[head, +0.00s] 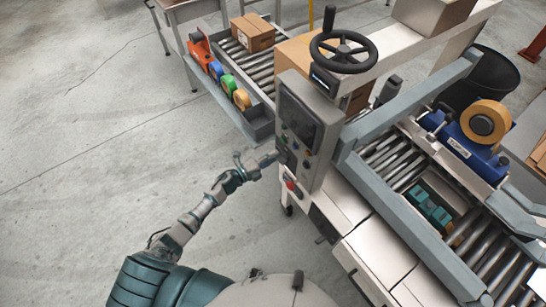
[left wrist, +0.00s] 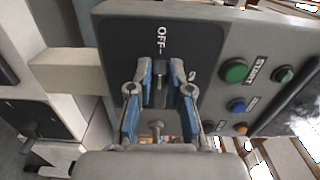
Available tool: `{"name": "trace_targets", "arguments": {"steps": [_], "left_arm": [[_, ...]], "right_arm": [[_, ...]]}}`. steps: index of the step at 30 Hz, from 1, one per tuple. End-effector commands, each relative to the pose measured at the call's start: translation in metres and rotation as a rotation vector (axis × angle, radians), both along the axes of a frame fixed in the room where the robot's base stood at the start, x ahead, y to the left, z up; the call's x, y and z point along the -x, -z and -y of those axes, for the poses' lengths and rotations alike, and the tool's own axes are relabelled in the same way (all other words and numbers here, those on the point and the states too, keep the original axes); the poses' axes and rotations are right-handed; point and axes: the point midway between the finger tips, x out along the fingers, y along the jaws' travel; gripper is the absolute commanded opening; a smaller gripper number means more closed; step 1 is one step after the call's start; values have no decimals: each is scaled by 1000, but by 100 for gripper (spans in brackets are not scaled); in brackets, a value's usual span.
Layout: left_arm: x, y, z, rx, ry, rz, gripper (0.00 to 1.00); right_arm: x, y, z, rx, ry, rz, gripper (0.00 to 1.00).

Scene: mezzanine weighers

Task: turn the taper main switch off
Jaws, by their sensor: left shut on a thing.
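The taper's grey control box (head: 305,128) stands in the middle of the head view. In the left wrist view, its black switch plate (left wrist: 205,45) carries an OFF mark at the top. A second label, right of the fingers, is partly covered. My left gripper (head: 279,157) reaches the box's lower left side. In the left wrist view, its blue-padded fingers (left wrist: 160,70) are shut on the main switch knob (left wrist: 160,88), one on each side. The fingers hide much of the knob, but its visible part lines up with the OFF mark. My right gripper is not in view.
Green (left wrist: 235,70), blue (left wrist: 237,105) and orange (left wrist: 240,128) buttons sit close right of the fingers. A red button (head: 291,184) is low on the box. A handwheel (head: 343,50) rises behind. Tape rolls (head: 228,84) lie in a side tray. The floor at left is clear.

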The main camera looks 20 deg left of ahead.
Motion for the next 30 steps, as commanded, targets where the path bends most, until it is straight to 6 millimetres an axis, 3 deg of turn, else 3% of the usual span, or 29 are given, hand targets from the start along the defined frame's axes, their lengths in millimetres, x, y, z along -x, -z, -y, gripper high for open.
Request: {"name": "trace_targets", "arguments": {"steps": [2,3,6,17,30], "left_arm": [[1,4,-3,-3,-6,-8,0],[1,4,-3,-4,-6,-8,24],[1,4,-2,-4,-5,-7,44],[5,2,-4,-2,-2,-2,44],[72,4,-59,-2,-3,-7,44]], "right_arm": [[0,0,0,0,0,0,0],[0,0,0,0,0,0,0],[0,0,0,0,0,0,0],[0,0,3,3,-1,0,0],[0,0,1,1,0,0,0]]}}
